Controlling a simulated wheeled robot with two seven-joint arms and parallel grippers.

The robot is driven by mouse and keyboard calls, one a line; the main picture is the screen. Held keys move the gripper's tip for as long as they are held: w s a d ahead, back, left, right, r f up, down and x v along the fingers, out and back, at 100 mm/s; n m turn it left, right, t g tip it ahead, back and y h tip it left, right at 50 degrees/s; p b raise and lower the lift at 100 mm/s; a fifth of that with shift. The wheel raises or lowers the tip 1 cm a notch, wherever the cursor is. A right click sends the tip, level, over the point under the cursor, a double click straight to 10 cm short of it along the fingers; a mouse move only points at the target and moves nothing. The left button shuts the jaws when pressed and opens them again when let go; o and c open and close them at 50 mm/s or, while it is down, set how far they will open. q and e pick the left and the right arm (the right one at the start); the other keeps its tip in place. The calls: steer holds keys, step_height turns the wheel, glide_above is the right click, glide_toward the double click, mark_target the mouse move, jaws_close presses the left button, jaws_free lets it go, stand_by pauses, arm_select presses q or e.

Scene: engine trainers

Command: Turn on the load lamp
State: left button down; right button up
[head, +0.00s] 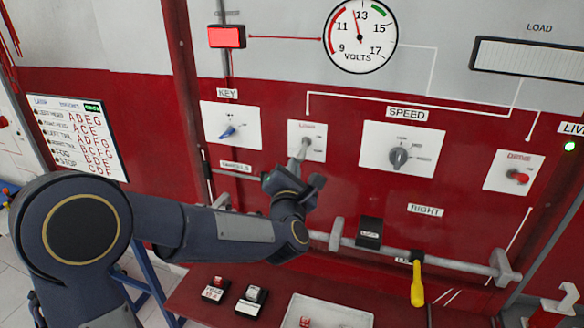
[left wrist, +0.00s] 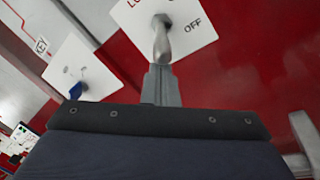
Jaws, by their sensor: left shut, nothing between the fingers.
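The load lamp (head: 530,58) is a long pale panel with a dark frame under the word LOAD at the top right of the head view. It looks unlit. The load switch (head: 303,148) is a grey metal lever on a white plate with a red label. It also shows in the left wrist view (left wrist: 161,38), with OFF printed to its right. My left gripper (head: 295,168) is shut and empty, its fingertips at the lower end of the lever; I cannot tell if they touch. The fingers also show in the left wrist view (left wrist: 160,84). My right gripper is not in view.
A blue key switch (head: 228,131) is left of the lever, and a speed knob (head: 398,157) and red knob (head: 518,177) are right. Below, a grey bar (head: 440,260) with a yellow handle (head: 417,283) juts out. A volts gauge (head: 360,36) is above.

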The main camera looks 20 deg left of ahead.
arm_select(q)
steer(key=shift+r, duration=0.1)
steer(key=shift+s+r+g+h, duration=0.1)
steer(key=shift+r+g+h, duration=0.05)
steer(key=shift+g+h, duration=0.2)
